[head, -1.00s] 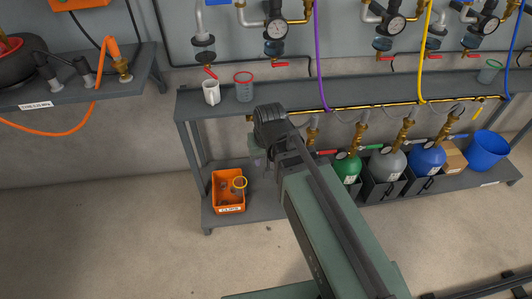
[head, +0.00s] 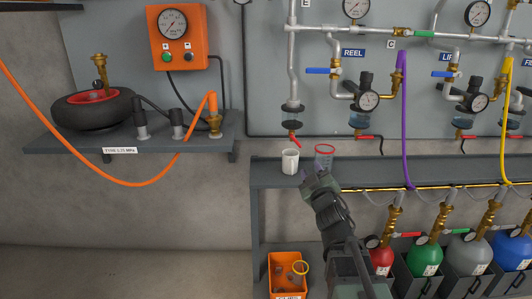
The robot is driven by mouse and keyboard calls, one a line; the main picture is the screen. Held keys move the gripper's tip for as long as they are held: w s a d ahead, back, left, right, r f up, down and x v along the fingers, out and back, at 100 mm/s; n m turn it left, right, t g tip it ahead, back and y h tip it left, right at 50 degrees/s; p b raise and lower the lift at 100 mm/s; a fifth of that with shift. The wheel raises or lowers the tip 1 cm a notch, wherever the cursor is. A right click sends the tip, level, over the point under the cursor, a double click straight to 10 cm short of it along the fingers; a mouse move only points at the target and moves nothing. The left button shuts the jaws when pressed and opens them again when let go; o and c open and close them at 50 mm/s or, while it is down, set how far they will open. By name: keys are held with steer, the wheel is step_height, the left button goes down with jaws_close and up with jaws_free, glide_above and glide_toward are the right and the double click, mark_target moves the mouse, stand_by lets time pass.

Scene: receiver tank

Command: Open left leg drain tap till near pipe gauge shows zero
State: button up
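A white mug (head: 290,161) stands below on the shelf. A round gauge (head: 369,100) is on the regulator right of the leg; its needle is too small to read. A second gauge (head: 356,8) is cut by the top edge. My gripper (head: 318,181) is in front of the shelf edge, below and right of the tap and apart from it. Its fingers are unclear.
Another red-levered tap (head: 368,137) is to the right. A purple hose (head: 405,125) hangs past the shelf (head: 270,170). An orange bin (head: 287,262) sits low.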

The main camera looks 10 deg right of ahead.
mark_target(293, 139)
steer(key=w+a+r+y+p, duration=0.1)
steer(key=w, duration=0.2)
steer(key=w+a+r+n+y+p, duration=0.1)
steer(key=w+r, duration=0.1)
steer(key=w, duration=0.1)
steer(key=w+a+r+n+t+p, duration=0.1)
steer(key=w+r, duration=0.1)
steer(key=w, duration=0.1)
steer(key=shift+w+a+r+y, duration=0.2)
steer(key=shift+a+y, duration=0.1)
steer(key=shift+y, duration=0.1)
jaws_close()
